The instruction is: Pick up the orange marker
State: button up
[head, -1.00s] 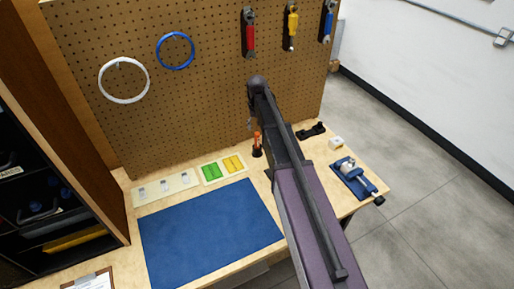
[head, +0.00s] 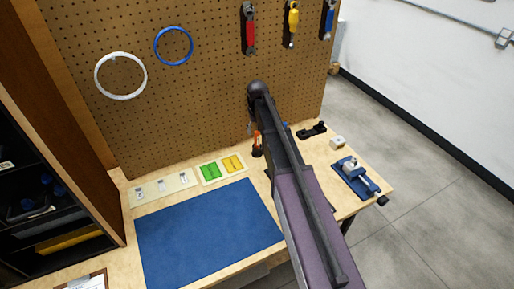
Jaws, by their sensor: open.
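The orange marker (head: 257,138) stands upright in a small dark base on the bench, near the foot of the pegboard and just left of my arm. My arm reaches across the view from the lower right and hides part of the bench. Only a small grey piece of my gripper (head: 250,128) shows beside the arm, just above and left of the marker. The fingertips are mostly hidden, and I see no contact with the marker.
A blue mat (head: 208,232) covers the bench front. A pale plate with clips (head: 162,188) and a tray of green and yellow pieces (head: 222,168) lie behind it. A blue vise (head: 355,176) and a black item (head: 311,131) are at right. The pegboard (head: 190,100) rises behind.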

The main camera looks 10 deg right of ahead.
jog(key=shift+f+b, duration=0.75)
jog(key=shift+f, duration=0.25)
grip_shut()
